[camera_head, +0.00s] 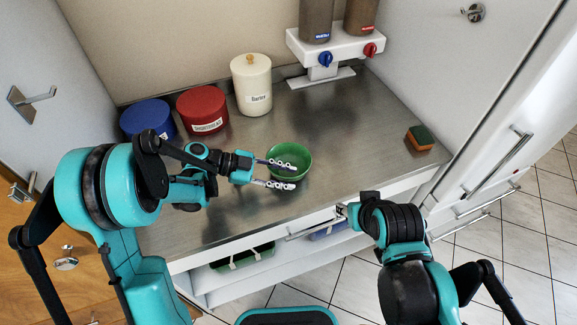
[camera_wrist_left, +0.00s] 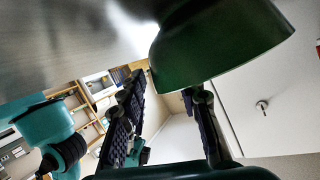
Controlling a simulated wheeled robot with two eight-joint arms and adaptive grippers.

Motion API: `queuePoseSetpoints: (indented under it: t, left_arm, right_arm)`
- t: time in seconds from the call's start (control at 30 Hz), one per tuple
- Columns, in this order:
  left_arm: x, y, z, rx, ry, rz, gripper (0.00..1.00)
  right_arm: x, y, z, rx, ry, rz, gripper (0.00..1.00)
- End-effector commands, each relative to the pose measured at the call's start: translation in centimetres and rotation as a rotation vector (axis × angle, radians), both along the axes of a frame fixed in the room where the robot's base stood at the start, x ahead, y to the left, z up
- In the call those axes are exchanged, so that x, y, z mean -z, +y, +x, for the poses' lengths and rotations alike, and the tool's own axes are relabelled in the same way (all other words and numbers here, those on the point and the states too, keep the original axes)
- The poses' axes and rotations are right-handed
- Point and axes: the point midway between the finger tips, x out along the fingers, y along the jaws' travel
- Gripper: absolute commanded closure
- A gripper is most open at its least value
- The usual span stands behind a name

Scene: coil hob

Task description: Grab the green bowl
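The green bowl (camera_head: 301,152) stands upright on the metal counter, near its front half. My left gripper (camera_head: 291,175) reaches in from the left, open, with its two fingers spread at the bowl's near left side. One finger overlaps the bowl in the head view; the other is in front of it. In the left wrist view the bowl (camera_wrist_left: 222,45) is large beyond the fingertips, close to the right-hand finger. Whether a finger touches it I cannot tell. My right gripper (camera_head: 343,210) is by the counter's front edge, mostly hidden by its own wrist.
Blue (camera_head: 147,117) and red (camera_head: 202,108) canisters and a cream jar (camera_head: 252,86) stand at the back left. A dispenser (camera_head: 334,45) is at the back. The counter (camera_head: 355,135) right of the bowl is clear.

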Motion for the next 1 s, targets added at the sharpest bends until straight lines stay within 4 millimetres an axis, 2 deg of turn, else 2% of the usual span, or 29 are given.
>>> queuePoseSetpoints:
  t: [0.03,0.1,0.13,0.57,0.73,0.87,1.0]
  left_arm:
    - [0.0,0.0,0.0,0.000,0.000,0.000,0.80]
    - [0.0,0.0,0.0,0.000,0.000,0.000,0.99]
    - [0.0,0.0,0.0,0.000,0.000,0.000,1.00]
    - [-0.3,0.0,0.0,0.000,0.000,0.000,1.00]
    - [-2.0,0.0,0.0,0.000,0.000,0.000,1.00]
    - [-4.5,0.0,0.0,0.000,0.000,0.000,1.00]
    - [-6.2,-1.0,-3.0,0.003,0.000,0.000,1.00]
  right_arm:
    - [0.0,0.0,0.0,0.000,0.000,0.000,0.60]
    - [0.0,0.0,0.0,0.000,0.000,0.000,0.60]
    - [0.0,0.0,0.0,0.000,0.000,0.000,0.60]
    - [-0.2,0.0,0.0,0.000,0.000,0.000,0.60]
    - [-1.0,0.0,0.0,0.000,0.000,0.000,0.60]
    - [-2.2,0.0,0.0,0.000,0.000,0.000,0.60]
    - [-3.1,0.0,0.0,0.000,0.000,0.000,0.60]
